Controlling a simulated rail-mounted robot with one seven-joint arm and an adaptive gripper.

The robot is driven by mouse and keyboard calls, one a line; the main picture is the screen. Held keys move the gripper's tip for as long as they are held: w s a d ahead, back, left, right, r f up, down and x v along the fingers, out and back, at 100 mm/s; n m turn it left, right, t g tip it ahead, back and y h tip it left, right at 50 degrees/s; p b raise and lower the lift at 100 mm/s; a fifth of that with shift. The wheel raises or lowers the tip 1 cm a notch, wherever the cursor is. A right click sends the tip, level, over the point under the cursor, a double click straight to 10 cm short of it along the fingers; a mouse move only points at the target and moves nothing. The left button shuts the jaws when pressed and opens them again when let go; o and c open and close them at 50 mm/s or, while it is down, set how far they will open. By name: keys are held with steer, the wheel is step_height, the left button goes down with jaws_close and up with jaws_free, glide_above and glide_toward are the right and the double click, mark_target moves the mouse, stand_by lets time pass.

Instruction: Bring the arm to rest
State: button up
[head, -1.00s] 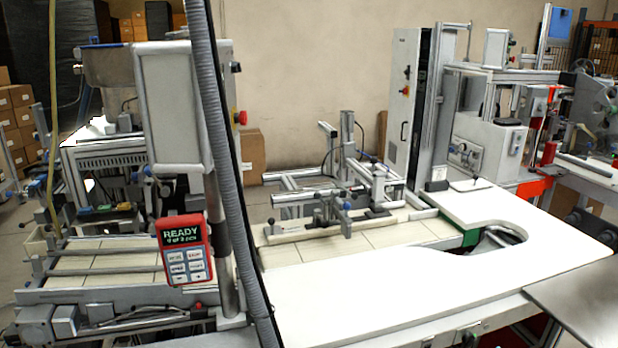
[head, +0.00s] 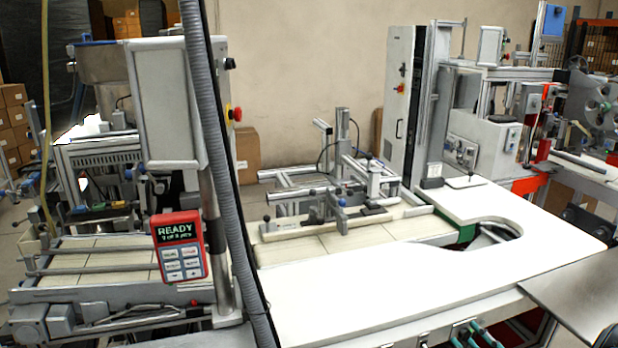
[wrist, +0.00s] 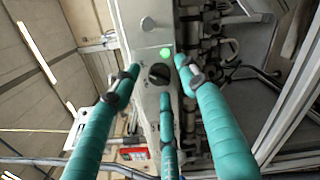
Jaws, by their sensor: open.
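In the wrist view, my gripper (wrist: 160,76) shows three teal fingers with dark bands. The fingers are spread apart, and nothing is held between them. A grey machine panel with a lit green button (wrist: 228,48) and a black knob (wrist: 159,74) lies beyond the fingertips. I cannot tell the exact gap to it. In the head view, small teal shapes (head: 478,336) show at the lower edge below the table.
A white worktable (head: 400,285) with a rounded cutout is mostly clear. A red control pendant (head: 179,247) reading READY stands at left beside a grey hose (head: 215,130). A tall cabinet (head: 402,100) stands behind. A grey metal surface (head: 580,295) is at lower right.

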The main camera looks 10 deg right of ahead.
steer(key=n+b, duration=0.2)
steer(key=n, duration=0.9)
steer(key=s+d+b, duration=0.1)
steer(key=s, duration=0.7)
steer(key=shift+s+d+b, duration=0.2)
steer(key=shift+s+b, duration=0.15)
steer(key=shift+b, duration=0.05)
steer(key=shift+w, duration=0.1)
